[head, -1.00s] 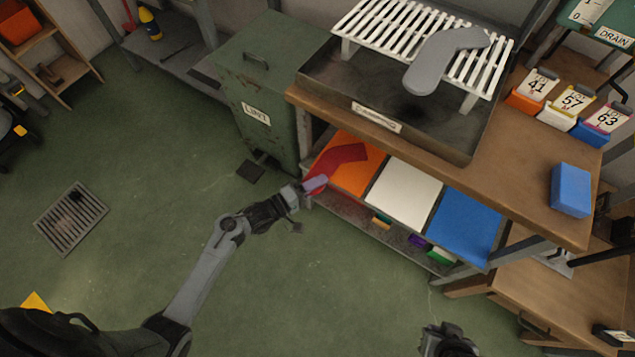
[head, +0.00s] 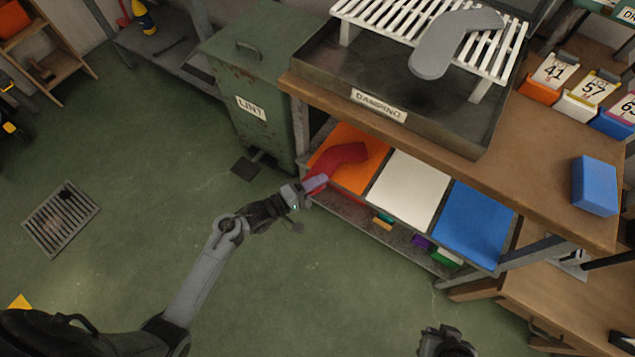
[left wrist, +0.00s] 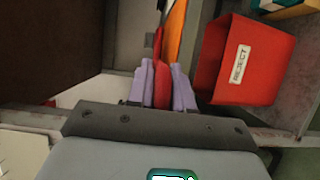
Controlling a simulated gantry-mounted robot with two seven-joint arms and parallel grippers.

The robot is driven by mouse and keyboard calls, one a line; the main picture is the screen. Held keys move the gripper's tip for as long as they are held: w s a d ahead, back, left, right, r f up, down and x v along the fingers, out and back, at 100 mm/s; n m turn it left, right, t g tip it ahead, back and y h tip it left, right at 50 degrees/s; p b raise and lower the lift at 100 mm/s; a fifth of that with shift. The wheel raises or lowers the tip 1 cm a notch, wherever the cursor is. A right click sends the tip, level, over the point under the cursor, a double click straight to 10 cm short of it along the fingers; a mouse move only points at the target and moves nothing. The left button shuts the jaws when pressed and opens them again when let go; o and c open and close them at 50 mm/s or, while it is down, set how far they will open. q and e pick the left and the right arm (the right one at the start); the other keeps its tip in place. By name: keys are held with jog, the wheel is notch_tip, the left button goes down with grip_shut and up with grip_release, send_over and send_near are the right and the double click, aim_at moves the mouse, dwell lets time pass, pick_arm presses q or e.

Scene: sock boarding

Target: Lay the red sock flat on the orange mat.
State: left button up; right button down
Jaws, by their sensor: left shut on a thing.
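The red sock (head: 344,157) lies with its foot part over the orange mat (head: 371,174) in the head view. Its near end reaches to my left gripper (head: 314,186) at the mat's left front corner. The left gripper is shut on the sock's end. In the left wrist view, the red sock (left wrist: 160,80) stands edge-on between the two lilac fingers (left wrist: 162,86), with the orange mat (left wrist: 175,32) seen edge-on just beyond. My right gripper (head: 447,343) shows only partly at the bottom edge of the head view; its fingertips are not clear.
A white mat (head: 409,188) and a blue mat (head: 474,225) lie right of the orange one. The workbench (head: 480,168) overhangs behind, with a grey sock form (head: 440,52) on a white rack. A red REJECT bin (left wrist: 222,75) is close right of the fingers. The lint bin (head: 258,85) stands left.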

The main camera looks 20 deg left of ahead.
pick_arm(q)
jog(key=shift+f, duration=0.2)
jog(key=o, duration=1.1)
jog(key=shift+o, duration=0.2)
jog(key=shift+f, duration=0.55)
dwell(0.5)
jog(key=shift+p+v, duration=0.85)
jog(key=shift+v, duration=0.3)
jog(key=shift+p+v, duration=1.55)
jog(key=shift+v, duration=1.35)
